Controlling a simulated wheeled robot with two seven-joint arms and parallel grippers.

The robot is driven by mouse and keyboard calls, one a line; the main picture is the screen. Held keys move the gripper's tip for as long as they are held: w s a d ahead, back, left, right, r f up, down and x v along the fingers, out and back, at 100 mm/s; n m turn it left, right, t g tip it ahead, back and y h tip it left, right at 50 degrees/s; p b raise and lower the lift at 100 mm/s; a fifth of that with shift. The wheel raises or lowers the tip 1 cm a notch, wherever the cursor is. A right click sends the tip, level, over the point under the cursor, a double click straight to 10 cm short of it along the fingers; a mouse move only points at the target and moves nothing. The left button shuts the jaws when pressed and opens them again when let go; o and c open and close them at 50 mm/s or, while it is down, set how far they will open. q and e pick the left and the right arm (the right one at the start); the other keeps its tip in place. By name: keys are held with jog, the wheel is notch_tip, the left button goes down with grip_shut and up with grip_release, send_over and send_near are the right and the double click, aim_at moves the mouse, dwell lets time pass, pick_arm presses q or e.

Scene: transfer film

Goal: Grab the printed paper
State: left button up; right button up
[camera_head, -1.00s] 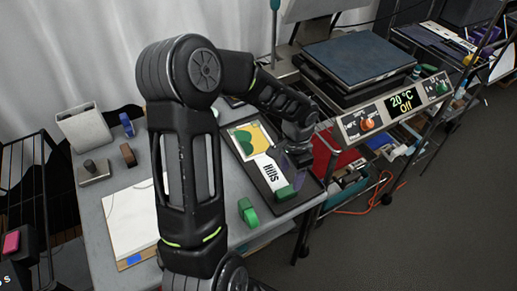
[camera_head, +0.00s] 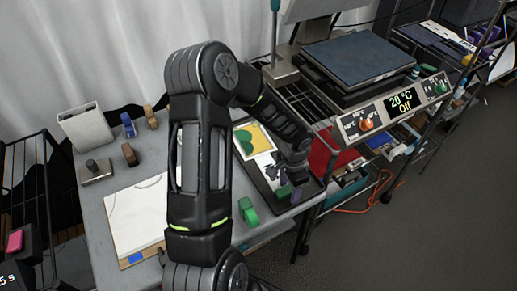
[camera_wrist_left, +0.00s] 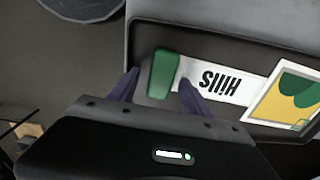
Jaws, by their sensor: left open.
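A printed paper (camera_head: 252,139) with a yellow and green design and a white border lies on a dark tray (camera_head: 271,192) on the grey table. It also shows at the right of the left wrist view (camera_wrist_left: 290,97). My left gripper (camera_head: 290,193) is over the tray's near end. In the left wrist view its purple fingers (camera_wrist_left: 157,86) are apart, on either side of the green block; contact is unclear. In the head view my gripper hides most of the strip. My right gripper is out of view.
A green tape dispenser (camera_head: 248,211) stands left of the tray. A white sheet on a board (camera_head: 138,215) lies further left. A heat press (camera_head: 358,60) with a control panel stands at the right. A white bin (camera_head: 86,130) and stamps stand at the back left.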

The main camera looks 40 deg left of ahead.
pick_arm(q)
jog(key=shift+c, duration=0.3)
grip_shut()
dwell(0.7)
